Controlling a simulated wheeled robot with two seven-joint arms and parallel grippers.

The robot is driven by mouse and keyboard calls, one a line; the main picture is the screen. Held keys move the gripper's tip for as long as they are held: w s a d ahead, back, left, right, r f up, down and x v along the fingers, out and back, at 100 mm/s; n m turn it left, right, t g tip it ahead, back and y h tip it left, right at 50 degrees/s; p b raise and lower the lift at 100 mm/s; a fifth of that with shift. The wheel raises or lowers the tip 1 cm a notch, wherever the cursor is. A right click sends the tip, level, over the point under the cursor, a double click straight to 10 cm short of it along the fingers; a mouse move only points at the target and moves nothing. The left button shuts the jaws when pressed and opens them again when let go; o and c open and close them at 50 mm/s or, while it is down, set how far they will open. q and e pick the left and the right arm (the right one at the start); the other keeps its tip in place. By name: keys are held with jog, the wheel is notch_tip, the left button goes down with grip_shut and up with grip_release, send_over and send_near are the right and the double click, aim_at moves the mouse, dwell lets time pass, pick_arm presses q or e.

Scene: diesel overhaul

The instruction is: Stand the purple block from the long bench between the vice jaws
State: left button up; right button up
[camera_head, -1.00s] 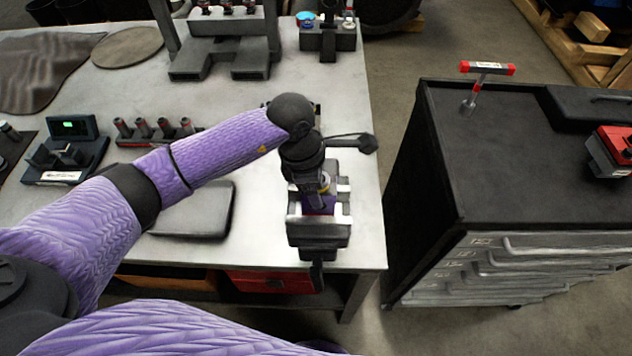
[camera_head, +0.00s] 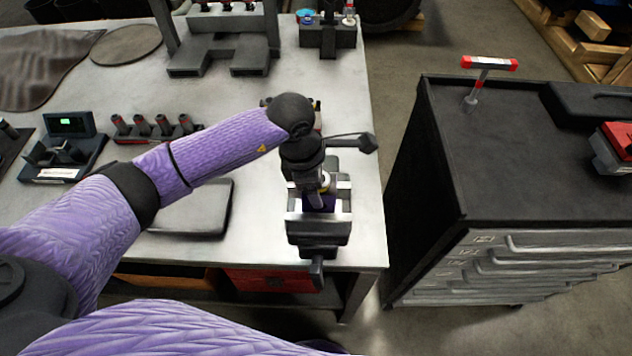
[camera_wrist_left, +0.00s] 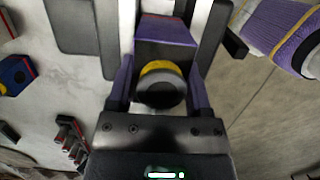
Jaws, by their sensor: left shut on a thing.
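The purple block (camera_head: 320,203) is in the vice (camera_head: 318,240), behind the silver front jaw, which hides its lower part. In the left wrist view the block (camera_wrist_left: 165,30) shows a flat purple top, with pale metal on both sides. A dark round knob with a yellow ring (camera_wrist_left: 162,70) is at its near end, between the fingers. My left gripper (camera_head: 321,188) is over the vice, pointing down, shut on the block; its purple fingers (camera_wrist_left: 161,85) flank it in the wrist view. Whether the block touches the vice floor is hidden. My right gripper is out of view.
The vice stands at the bench's (camera_head: 260,110) right front corner. A grey flat plate (camera_head: 195,208) lies left of it, with a rack of several pegs (camera_head: 155,128) behind. A dark tool cabinet (camera_head: 530,160) stands across a gap to the right.

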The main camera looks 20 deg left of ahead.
pick_arm(q)
jog(key=shift+f+b, duration=0.25)
jog(key=shift+b, duration=0.1)
jog(key=o, duration=1.3)
notch_tip(320, 180, up, 8)
jog(key=p, duration=0.6)
